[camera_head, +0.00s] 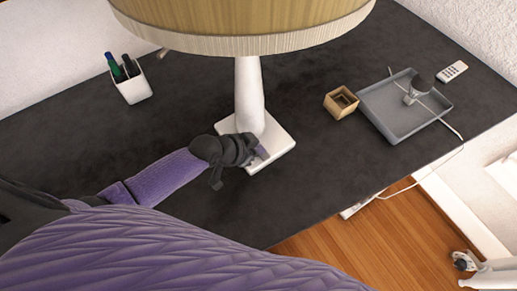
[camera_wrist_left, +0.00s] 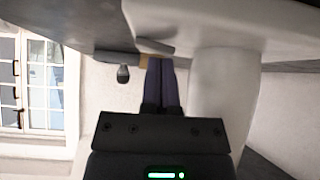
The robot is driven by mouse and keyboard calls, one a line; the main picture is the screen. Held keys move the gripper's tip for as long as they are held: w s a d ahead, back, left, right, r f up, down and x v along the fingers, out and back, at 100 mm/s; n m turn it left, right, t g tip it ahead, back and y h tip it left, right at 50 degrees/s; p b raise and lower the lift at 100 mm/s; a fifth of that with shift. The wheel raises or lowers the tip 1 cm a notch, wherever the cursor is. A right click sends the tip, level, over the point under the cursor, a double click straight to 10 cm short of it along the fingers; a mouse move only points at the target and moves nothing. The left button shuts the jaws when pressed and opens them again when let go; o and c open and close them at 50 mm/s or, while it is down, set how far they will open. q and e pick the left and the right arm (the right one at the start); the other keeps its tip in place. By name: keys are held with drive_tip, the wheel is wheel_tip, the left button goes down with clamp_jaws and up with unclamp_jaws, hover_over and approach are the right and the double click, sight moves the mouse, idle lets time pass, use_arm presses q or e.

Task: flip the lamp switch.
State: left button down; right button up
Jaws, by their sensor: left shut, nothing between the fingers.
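A table lamp stands on the dark desk, with a white stem (camera_head: 249,95), a square white base (camera_head: 284,140) and a wide ribbed shade (camera_head: 240,22). The stem also shows in the left wrist view (camera_wrist_left: 222,100), where the picture is upside down and the base (camera_wrist_left: 230,22) is at the top. My left gripper (camera_head: 261,151) is low over the front of the base, beside the stem. Its purple fingers (camera_wrist_left: 161,82) are together and empty, with tips close to a small grey part (camera_wrist_left: 155,47) on the base, possibly the switch. Contact is unclear. My right gripper is not seen.
A white pen cup (camera_head: 132,88) stands at the left on the dark desk (camera_head: 185,110). A small wooden box (camera_head: 341,102) and a grey tray (camera_head: 392,128) with a dark-headed object are at the right. A remote (camera_head: 452,72) lies behind. A white cable runs off the desk.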

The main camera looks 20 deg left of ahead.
use_arm(q)
drive_tip(key=shift+r, duration=0.1)
drive_tip(key=r+p, duration=0.1)
drive_tip(key=p, duration=0.1)
drive_tip(key=r+p, duration=0.1)
drive_tip(key=r, duration=0.1)
drive_tip(key=r+p, duration=0.2)
drive_tip(key=shift+s+d+r+p, duration=0.1)
drive_tip(key=shift+d+p, duration=0.15)
drive_tip(key=shift+p, duration=0.05)
drive_tip(key=s+f+p+v, duration=0.1)
drive_tip(key=p+v, duration=0.1)
drive_tip(key=v, duration=0.7)
drive_tip(key=shift+s+d+p, duration=0.2)
drive_tip(key=shift+d+p, duration=0.05)
drive_tip(key=shift+p, duration=0.15)
